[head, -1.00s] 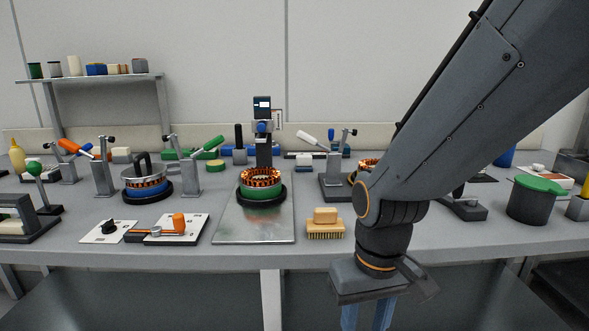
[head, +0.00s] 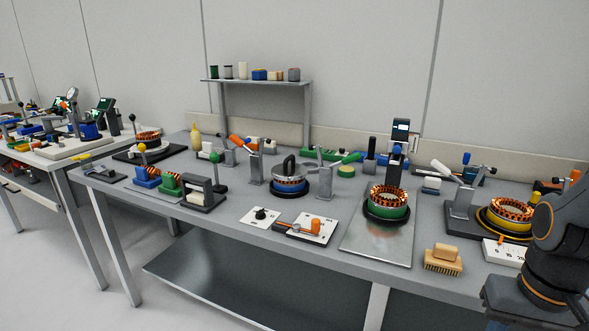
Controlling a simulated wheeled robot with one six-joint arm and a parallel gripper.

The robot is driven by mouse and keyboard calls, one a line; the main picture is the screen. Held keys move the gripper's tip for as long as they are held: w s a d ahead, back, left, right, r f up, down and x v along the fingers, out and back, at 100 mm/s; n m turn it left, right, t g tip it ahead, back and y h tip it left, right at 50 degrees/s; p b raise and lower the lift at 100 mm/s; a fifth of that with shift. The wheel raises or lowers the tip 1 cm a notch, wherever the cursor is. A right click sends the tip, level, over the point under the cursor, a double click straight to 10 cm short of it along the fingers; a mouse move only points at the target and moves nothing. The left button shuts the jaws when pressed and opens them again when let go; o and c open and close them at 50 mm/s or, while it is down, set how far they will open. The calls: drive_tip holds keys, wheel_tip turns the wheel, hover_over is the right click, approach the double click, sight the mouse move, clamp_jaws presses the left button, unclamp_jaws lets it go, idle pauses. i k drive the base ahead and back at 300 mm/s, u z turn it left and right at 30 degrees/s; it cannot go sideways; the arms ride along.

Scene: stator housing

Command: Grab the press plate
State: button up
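What looks like the press plate (head: 290,178) is a silver disc with a black arched handle. It sits on top of a blue ring-shaped part (head: 289,186) on a black base, left of the middle of the table.
A green-based stator with copper windings (head: 389,196) stands on a metal sheet (head: 375,243) right of the plate. Cards with a black knob (head: 261,215) and an orange-handled tool (head: 309,226) lie in front. A brush (head: 443,260) lies near the front edge. A second table (head: 50,160) is at left.

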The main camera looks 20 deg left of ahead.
sight(286, 171)
drive_tip(key=u, duration=2.35)
drive_tip(key=i, duration=0.55)
drive_tip(key=z, duration=2)
